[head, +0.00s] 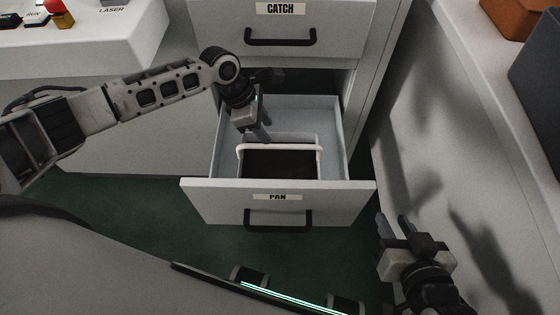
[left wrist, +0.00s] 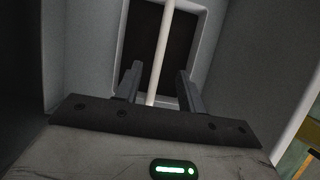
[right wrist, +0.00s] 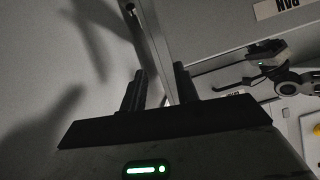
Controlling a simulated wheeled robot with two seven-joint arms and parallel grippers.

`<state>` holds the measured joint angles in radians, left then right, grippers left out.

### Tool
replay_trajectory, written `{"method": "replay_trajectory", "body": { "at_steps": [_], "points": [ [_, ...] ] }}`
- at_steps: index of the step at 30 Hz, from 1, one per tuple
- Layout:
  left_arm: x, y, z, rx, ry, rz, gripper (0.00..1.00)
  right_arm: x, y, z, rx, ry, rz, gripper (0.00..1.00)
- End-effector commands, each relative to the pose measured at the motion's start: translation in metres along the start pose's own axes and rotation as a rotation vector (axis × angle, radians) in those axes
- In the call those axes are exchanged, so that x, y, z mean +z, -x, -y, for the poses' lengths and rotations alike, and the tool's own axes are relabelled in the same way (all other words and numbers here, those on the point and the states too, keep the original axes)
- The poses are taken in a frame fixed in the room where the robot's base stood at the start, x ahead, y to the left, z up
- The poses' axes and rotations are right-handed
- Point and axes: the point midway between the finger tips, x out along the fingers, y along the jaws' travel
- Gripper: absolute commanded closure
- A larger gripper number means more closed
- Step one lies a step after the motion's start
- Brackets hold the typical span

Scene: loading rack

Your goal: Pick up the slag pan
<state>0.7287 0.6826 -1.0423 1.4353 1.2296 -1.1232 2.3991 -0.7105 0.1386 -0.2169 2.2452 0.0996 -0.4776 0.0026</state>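The slag pan (head: 283,163) is a dark-bottomed tray with a pale rim and a light bar handle, lying inside the open drawer labelled PAN (head: 229,190). My right gripper (head: 398,228) is low at the right, away from the drawer. In the right wrist view its fingers (right wrist: 160,90) stand apart with nothing visibly gripped.
The closed CATCH drawer (head: 310,25) sits above the open one. A white counter with a LASER label (head: 110,40) stands at the left. A pale wall or bench side (head: 450,140) bounds the right. Dark green floor (head: 140,210) lies in front.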

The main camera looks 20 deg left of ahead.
Motion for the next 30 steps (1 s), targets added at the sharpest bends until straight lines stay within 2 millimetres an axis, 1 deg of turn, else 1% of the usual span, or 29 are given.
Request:
{"method": "replay_trajectory", "body": {
  "at_steps": [1,3,6,11,16,19,22,29,30],
  "points": [
    [0.0,-0.013,0.0,0.0,-0.001,0.0,0.6,0.003,-0.002,-0.001,0.0,0.002,-0.004,0.69],
    [0.0,-0.025,0.0,0.001,-0.001,0.001,0.6,0.003,-0.003,-0.001,0.0,0.004,-0.009,0.69],
    [0.0,-0.035,0.0,0.001,-0.002,0.0,0.6,0.003,-0.004,-0.001,0.0,0.005,-0.012,0.69],
    [0.001,-0.044,0.0,0.001,-0.004,0.001,0.6,0.005,-0.004,-0.001,-0.001,0.006,-0.014,0.69],
    [0.001,-0.07,0.0,0.001,-0.004,0.001,0.6,0.011,-0.007,-0.001,-0.002,0.01,-0.019,0.69],
    [0.001,-0.083,0.001,0.0,-0.002,0.001,0.6,0.011,-0.007,-0.001,-0.004,0.015,-0.027,0.69],
    [0.002,-0.09,0.0,0.001,-0.003,0.001,0.6,0.011,-0.006,-0.001,-0.005,0.019,-0.03,0.69],
    [0.002,-0.091,0.0,0.002,-0.002,0.001,0.6,0.013,-0.005,0.0,-0.007,0.022,-0.023,0.69],
    [0.002,-0.091,0.0,0.002,-0.002,0.001,0.66,0.013,-0.004,0.0,-0.007,0.022,-0.023,0.69]
  ]
}}
